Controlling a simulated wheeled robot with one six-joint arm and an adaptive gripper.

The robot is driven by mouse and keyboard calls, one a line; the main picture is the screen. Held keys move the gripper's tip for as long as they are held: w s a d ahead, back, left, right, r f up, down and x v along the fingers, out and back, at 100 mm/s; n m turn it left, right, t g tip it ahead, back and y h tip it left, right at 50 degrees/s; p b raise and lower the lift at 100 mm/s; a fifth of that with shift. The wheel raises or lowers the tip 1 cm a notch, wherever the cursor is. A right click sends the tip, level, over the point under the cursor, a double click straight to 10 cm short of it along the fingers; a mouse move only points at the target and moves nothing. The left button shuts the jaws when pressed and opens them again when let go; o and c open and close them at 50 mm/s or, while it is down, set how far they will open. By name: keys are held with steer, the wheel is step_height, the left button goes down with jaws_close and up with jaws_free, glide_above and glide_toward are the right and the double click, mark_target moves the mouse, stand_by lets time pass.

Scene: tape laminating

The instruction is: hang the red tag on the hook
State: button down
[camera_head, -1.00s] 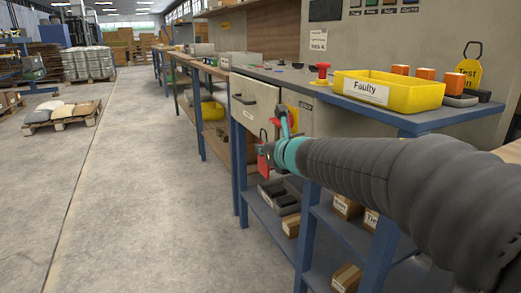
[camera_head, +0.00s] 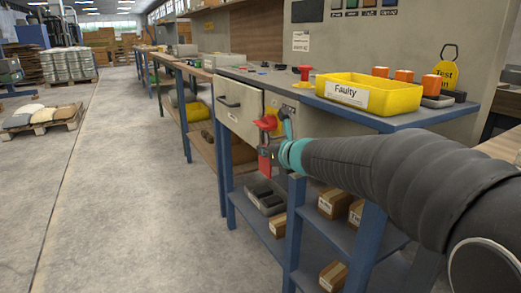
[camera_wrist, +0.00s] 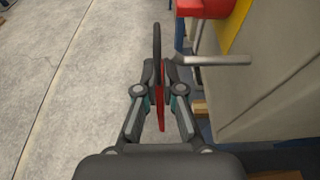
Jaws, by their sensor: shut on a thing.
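My gripper (camera_wrist: 161,88) is shut on the red tag (camera_wrist: 161,112), which shows edge-on between the fingers in the wrist view. The tag's dark loop (camera_wrist: 157,42) stands out ahead of the fingertips. A grey metal bar, seemingly the hook (camera_wrist: 218,60), lies just right of the loop, its tip close to it. I cannot tell whether they touch. In the head view the red tag (camera_head: 264,160) hangs at my gripper (camera_head: 273,150), in front of the bench; the hook cannot be made out there.
A red block (camera_wrist: 204,8) and yellow plate (camera_wrist: 236,22) sit on the bench side by the hook. The yellow Faulty bin (camera_head: 368,94) stands on the blue bench top (camera_head: 420,119).

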steer(key=shift+w+d+f, duration=0.35)
steer(key=shift+w+d, duration=0.2)
steer(key=shift+d, duration=0.25)
steer(key=shift+w+d+f, duration=0.3)
steer(key=shift+w+d, duration=0.2)
steer(key=shift+d, duration=0.3)
steer(key=shift+b, duration=0.3)
steer(key=c, duration=1.2)
jaws_free()
